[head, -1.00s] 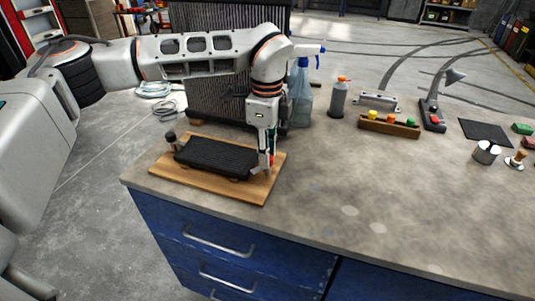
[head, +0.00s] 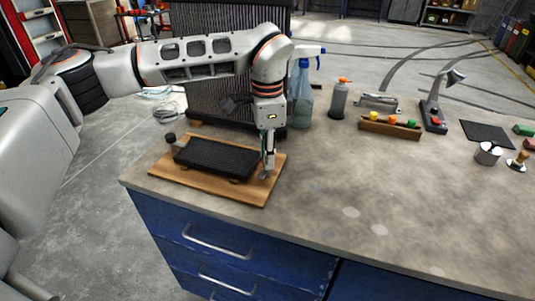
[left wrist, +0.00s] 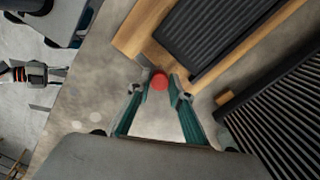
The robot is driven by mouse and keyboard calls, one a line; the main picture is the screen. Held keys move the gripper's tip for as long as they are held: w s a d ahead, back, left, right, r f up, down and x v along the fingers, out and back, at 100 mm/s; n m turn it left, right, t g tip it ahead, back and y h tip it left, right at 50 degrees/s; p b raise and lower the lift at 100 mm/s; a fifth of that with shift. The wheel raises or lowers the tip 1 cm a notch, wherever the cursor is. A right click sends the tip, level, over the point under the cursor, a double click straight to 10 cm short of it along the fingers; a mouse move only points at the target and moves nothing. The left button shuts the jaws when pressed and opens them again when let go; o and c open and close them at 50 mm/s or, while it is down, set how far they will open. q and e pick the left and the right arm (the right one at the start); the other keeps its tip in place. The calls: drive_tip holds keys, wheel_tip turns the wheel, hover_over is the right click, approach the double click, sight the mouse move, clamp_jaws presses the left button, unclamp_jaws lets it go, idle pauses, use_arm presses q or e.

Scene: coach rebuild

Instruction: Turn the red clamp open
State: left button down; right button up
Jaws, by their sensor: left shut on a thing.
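The red clamp (left wrist: 159,80) shows in the left wrist view as a round red end between my left fingertips, at the edge of a wooden board (left wrist: 150,48). My left gripper (left wrist: 160,87) is shut on it, one finger on each side. In the head view my left gripper (head: 267,173) points down at the right end of the board (head: 215,186). The clamp is hidden behind the fingers there. A black ribbed block (head: 215,158) lies on the board.
A dark knob (head: 170,139) stands at the board's left end. A tall dark finned panel (head: 225,70) stands behind the board. A spray bottle (head: 301,95) and a grey bottle (head: 339,100) stand to the right. The bench top (head: 390,200) at front right is clear.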

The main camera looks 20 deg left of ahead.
use_arm(q)
drive_tip(key=shift+w+r, duration=0.1)
drive_tip(key=c, duration=1.8)
unclamp_jaws()
wheel_tip(320, 180, up, 12)
